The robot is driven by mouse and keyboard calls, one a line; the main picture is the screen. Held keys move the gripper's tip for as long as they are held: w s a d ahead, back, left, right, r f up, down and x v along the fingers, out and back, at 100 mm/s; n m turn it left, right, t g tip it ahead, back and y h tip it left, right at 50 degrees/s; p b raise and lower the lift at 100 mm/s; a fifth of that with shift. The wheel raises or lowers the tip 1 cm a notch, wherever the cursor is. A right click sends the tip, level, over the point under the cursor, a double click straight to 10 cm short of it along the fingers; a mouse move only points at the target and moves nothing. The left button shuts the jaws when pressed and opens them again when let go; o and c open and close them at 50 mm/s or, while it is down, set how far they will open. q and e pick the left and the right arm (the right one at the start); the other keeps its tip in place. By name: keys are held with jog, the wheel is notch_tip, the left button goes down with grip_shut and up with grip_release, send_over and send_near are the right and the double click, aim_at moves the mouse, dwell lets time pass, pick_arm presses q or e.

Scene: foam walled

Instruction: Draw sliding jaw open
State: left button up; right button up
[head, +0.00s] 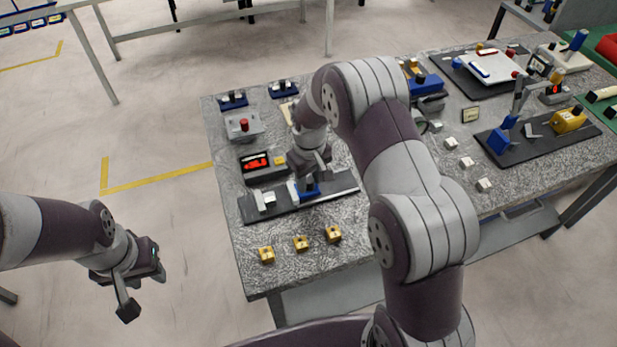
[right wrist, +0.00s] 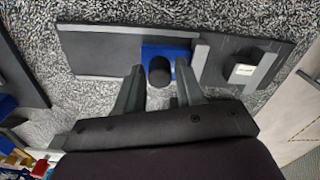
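The sliding jaw is a blue block (head: 312,194) on a long dark base plate (head: 342,184). In the right wrist view the blue block (right wrist: 150,52) carries a dark round knob (right wrist: 160,72) and has a light grey jaw face (right wrist: 200,62) on its right side. A grey fixed jaw (right wrist: 265,66) with a small white block (right wrist: 243,71) stands further right, apart from it. My right gripper (right wrist: 160,88) is open, its fingers on either side of the knob with gaps showing. My left gripper (head: 142,288) appears open and empty, off the table to the left.
Three yellow blocks (head: 301,243) line the front table edge. A device with a red display (head: 256,162) and a box with a red button (head: 243,125) stand behind the plate. Other fixtures fill the right. Floor around my left gripper is clear.

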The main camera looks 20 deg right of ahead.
aim_at(309, 180)
notch_tip(309, 180, up, 9)
jog(key=shift+r+b, duration=0.1)
jog(key=shift+b, duration=0.5)
notch_tip(309, 180, up, 4)
jog(key=shift+f+p, duration=0.25)
jog(key=shift+p, duration=0.5)
jog(key=s+f+m+t, duration=0.1)
jog(key=s+m, duration=0.2)
jog(key=s, duration=1.6)
jog(key=shift+d+f, duration=0.35)
jog(key=shift+s, duration=0.1)
